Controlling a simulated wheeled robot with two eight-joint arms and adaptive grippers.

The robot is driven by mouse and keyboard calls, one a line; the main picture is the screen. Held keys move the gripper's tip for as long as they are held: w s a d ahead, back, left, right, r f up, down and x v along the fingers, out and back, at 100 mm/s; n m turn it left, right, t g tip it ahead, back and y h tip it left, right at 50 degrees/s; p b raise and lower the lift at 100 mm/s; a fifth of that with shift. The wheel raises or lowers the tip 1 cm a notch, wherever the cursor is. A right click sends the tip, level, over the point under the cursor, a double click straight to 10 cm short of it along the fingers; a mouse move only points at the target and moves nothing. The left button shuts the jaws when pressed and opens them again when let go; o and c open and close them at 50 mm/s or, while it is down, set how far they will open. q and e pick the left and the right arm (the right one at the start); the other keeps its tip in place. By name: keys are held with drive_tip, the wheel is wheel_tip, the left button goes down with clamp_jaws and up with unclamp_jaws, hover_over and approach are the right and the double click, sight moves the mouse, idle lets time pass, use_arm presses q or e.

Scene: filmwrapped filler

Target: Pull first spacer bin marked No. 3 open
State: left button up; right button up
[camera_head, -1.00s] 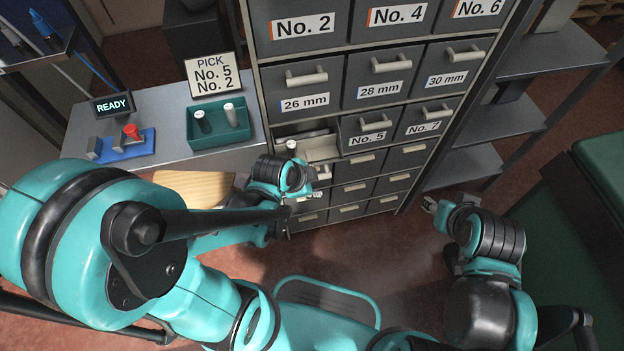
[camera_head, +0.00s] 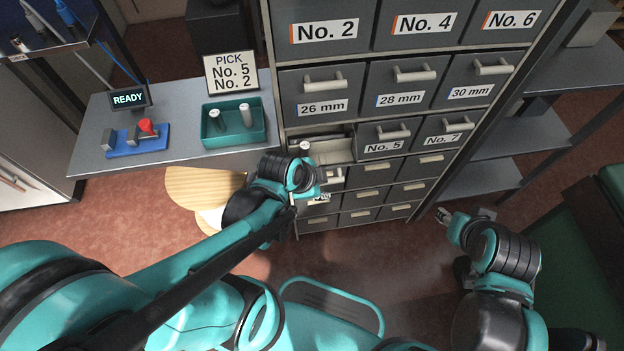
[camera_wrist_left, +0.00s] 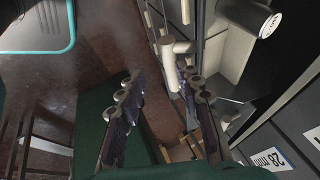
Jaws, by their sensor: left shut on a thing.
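The bin in the left column of the cabinet (camera_head: 278,60), below the 26 mm drawer, stands partly open.
Shelving (camera_head: 480,178) stands right.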

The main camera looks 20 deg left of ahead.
use_arm(q)
drive_tip(key=v, duration=1)
drive_tip(key=shift+s+d+f, duration=0.2)
drive_tip(key=shift+s, duration=0.2)
use_arm(e)
drive_tip(key=shift+s+r, duration=0.3)
drive_tip(key=shift+s, duration=0.4)
use_arm(q)
drive_tip(key=shift+w+a+r+n+t+y, duration=0.2)
drive_tip(key=shift+a+r+n+t+y, duration=0.25)
drive_tip(key=shift+n, duration=1.7)
drive_tip(key=shift+w+a+r+n+t+y, duration=0.25)
drive_tip(key=shift+a+n, duration=0.4)
drive_tip(key=shift+n, duration=1.45)
drive_tip(key=shift+w+a+r+n+t+y, duration=0.2)
drive_tip(key=shift+a+r+n+y, duration=0.35)
drive_tip(key=shift+n, duration=1.6)
drive_tip(key=shift+f, duration=0.1)
